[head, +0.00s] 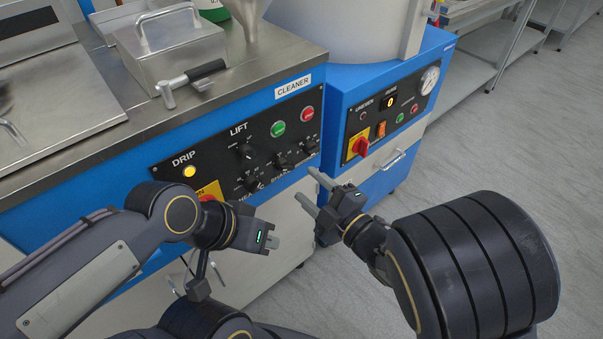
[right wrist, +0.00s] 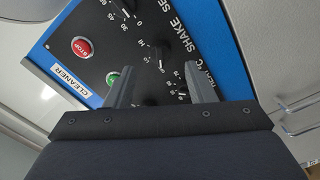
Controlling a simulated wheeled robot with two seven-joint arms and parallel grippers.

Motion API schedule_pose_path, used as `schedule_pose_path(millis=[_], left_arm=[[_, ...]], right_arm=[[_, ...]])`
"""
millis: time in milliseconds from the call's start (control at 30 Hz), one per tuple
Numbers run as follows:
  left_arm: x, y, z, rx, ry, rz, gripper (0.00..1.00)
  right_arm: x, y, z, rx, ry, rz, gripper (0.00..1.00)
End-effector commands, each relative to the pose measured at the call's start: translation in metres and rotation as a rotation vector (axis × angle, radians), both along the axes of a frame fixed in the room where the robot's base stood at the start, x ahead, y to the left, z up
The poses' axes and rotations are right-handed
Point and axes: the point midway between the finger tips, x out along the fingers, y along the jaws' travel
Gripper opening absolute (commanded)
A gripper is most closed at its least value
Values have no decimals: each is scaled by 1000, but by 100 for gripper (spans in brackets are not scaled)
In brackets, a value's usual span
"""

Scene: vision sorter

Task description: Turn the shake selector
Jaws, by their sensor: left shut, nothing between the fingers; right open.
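The shake selector (head: 281,160) is the middle black knob in the lower row of the cleaner's black panel. In the right wrist view the shake selector (right wrist: 158,55) lies beyond the fingers, with a white pointer line and an HI mark near it. My right gripper (head: 313,191) is open and empty, in front of the panel and apart from the knob. Its two fingers frame the panel in the right wrist view (right wrist: 160,85). My left gripper (head: 273,242) is shut and empty, below the panel and in front of the pale cabinet front.
A heat knob (head: 252,184) and a seconds knob (head: 308,145) flank the selector. A lift knob (head: 246,151), green button (head: 278,129) and red stop button (head: 307,114) are above. A second blue machine (head: 352,105) stands right.

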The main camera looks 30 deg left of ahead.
Motion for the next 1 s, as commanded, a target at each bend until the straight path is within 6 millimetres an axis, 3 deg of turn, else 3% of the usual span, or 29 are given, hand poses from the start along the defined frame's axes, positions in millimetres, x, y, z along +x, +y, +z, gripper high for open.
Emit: schedule_pose_path(millis=[333, 733, 1000], left_arm=[[0, 0, -5, 0, 0, 0, 0], [0, 0, -5, 0, 0, 0, 0], [0, 0, -5, 0, 0, 0, 0]], right_arm=[[20, 49, 0, 0, 1, -1, 49], [25, 58, 0, 1, 5, -4, 49], [25, 58, 0, 1, 5, -4, 15]])
